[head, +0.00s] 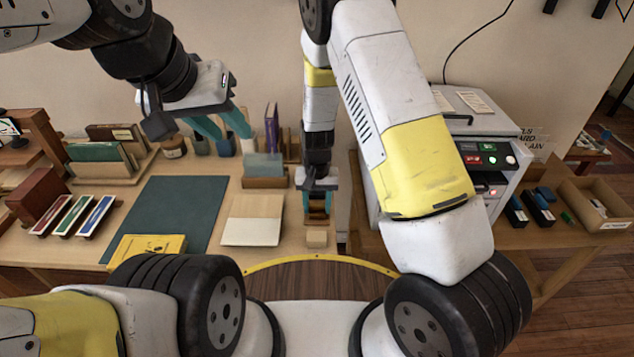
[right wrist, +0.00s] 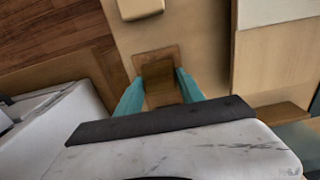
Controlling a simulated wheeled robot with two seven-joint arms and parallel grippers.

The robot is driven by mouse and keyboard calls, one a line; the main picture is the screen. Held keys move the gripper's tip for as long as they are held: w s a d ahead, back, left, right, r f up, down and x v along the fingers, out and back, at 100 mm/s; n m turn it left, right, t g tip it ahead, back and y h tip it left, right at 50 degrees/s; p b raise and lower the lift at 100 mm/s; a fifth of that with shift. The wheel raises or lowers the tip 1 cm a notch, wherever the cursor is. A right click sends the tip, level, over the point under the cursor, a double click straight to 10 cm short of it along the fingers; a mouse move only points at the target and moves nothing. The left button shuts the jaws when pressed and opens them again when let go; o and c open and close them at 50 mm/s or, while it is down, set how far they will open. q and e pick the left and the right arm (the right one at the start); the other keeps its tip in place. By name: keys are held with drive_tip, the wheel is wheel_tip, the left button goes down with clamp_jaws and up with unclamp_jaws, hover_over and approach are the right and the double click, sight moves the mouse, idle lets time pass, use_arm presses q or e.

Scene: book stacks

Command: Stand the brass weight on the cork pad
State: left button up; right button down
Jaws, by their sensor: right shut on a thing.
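My right gripper (head: 317,203) reaches down at the table's front edge, and its teal fingers also show in the right wrist view (right wrist: 160,88). It is shut on a brown block-like thing (right wrist: 158,70). I cannot tell whether this is the brass weight; no other thing is clearly the weight. A small pale tan block (head: 317,239) stands just in front of the right gripper and also shows in the right wrist view (right wrist: 140,8). I cannot make out the cork pad for certain. My left gripper (head: 222,127) is open and empty, above the back of the table.
A dark green mat (head: 168,215), a yellow book (head: 148,246) and a pale board (head: 253,220) lie on the table (head: 222,183). Book racks stand at the left. A grey cabinet (head: 500,180) stands right of my right gripper. An open carton (head: 597,205) is farther right.

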drive_tip(key=c, duration=0.7)
unclamp_jaws()
drive_tip(key=shift+f, duration=0.1)
wheel_tip(320, 180, up, 12)
wheel_tip(320, 180, up, 9)
drive_tip(key=t+y, duration=0.1)
drive_tip(key=y, duration=0.1)
hover_over(317, 203)
drive_tip(key=s+d, duration=0.2)
drive_tip(key=d, duration=0.1)
drive_tip(key=s+d+r+t, duration=0.1)
drive_tip(key=s+d+r, duration=0.2)
drive_tip(key=s+r, duration=0.2)
drive_tip(key=s+d+r+t, duration=0.2)
drive_tip(key=s+d+r, duration=0.2)
drive_tip(key=s+r, duration=0.2)
drive_tip(key=s+d+r+t, duration=0.2)
drive_tip(key=s+d+r, duration=0.2)
drive_tip(key=s+r, duration=0.2)
drive_tip(key=shift+s+d+n, duration=0.1)
drive_tip(key=shift+s+n, duration=0.2)
